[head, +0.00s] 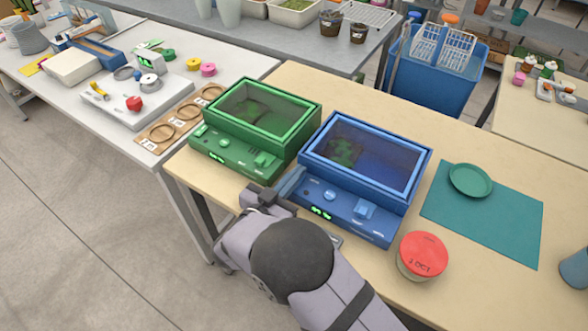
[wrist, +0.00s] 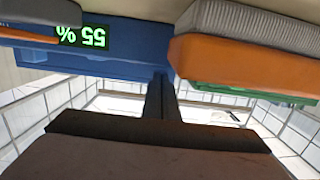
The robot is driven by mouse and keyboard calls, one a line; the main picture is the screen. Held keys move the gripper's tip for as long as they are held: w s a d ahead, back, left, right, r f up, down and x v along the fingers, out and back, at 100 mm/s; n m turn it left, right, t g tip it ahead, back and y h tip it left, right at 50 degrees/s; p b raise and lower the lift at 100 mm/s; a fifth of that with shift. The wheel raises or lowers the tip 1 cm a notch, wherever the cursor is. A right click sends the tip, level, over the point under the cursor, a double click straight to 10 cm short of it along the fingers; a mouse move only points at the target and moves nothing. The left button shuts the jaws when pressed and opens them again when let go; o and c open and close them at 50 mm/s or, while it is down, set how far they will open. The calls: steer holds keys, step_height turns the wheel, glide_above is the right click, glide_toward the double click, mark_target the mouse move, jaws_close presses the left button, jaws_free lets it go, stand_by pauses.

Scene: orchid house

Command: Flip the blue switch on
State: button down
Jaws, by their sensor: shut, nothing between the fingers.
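The blue propagator box (head: 352,235) stands on the wooden table with a clear lid. Its sloped front panel carries a pale round knob (head: 329,195), a lit green display (head: 320,213) and a small light-blue switch (head: 364,209) toward the right. I cannot tell the switch's position. My gripper (head: 284,192) is at the left end of the blue box's front, left of the knob and away from the switch. In the wrist view, my gripper (wrist: 160,95) has its dark fingers together and empty before the blue casing (wrist: 110,62), below an upside-down "55 %" display (wrist: 82,37).
A green propagator box (head: 225,158) stands close on the left. A jar with a red lid (head: 423,252) is near the front right, beside a teal mat (head: 500,228) with a green saucer (head: 471,181). An unidentified orange part (wrist: 240,65) is close in the wrist view.

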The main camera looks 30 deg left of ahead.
steer(key=shift+f, duration=0.2)
steer(key=shift+r, duration=0.1)
steer(key=shift+w+g+p, duration=0.15)
steer(key=shift+g+p, duration=0.25)
steer(key=shift+p, duration=0.25)
steer(key=shift+f, duration=0.3)
steer(key=shift+r, duration=0.15)
